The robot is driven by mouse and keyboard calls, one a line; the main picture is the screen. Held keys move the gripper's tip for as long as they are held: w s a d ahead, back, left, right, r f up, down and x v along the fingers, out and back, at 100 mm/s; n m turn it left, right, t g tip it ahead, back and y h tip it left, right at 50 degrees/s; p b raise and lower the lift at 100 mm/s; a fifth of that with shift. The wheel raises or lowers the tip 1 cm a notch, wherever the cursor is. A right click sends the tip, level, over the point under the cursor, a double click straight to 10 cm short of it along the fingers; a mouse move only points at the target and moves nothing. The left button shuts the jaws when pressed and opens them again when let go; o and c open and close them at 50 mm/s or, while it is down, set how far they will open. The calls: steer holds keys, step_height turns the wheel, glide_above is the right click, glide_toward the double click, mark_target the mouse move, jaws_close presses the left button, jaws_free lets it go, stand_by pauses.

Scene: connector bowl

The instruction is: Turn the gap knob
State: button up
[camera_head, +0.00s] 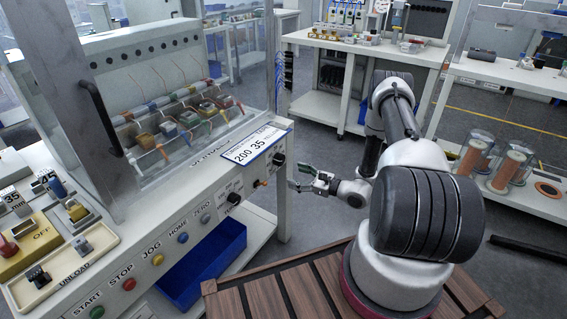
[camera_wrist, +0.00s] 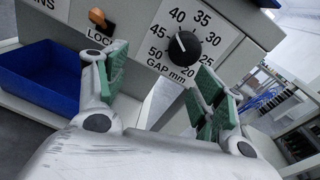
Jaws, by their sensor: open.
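The gap knob (camera_wrist: 184,47) is a round black knob on a white dial plate labelled "GAP mm". Its white pointer mark faces roughly the 40 to 45 side of the scale. In the head view the knob (camera_head: 278,158) is at the right end of the machine's front panel. My gripper (camera_head: 308,181) is open and empty, just to the right of the panel. In the wrist view my gripper (camera_wrist: 160,72) has its green-padded fingers spread, with the knob beyond them in the space between. The fingers do not appear to touch the knob.
An orange lock lever (camera_wrist: 99,19) sits left of the dial. A blue bin (camera_head: 206,262) is under the panel. A wooden slatted platform (camera_head: 285,295) lies in front. Floor between the machine and the back bench is clear.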

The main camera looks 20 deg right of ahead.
mark_target(282, 161)
steer(key=shift+m+t+h, duration=0.3)
steer(key=shift+t+h, duration=0.2)
steer(key=shift+t, duration=0.4)
steer(key=w+a, duration=0.1)
steer(key=w, duration=0.2)
steer(key=w+a+r, duration=0.1)
steer(key=w, duration=0.1)
steer(key=w+a, duration=0.1)
steer(key=w, duration=0.2)
steer(key=shift+w+r, duration=0.25)
steer(key=shift+w, duration=0.05)
steer(key=c, duration=1)
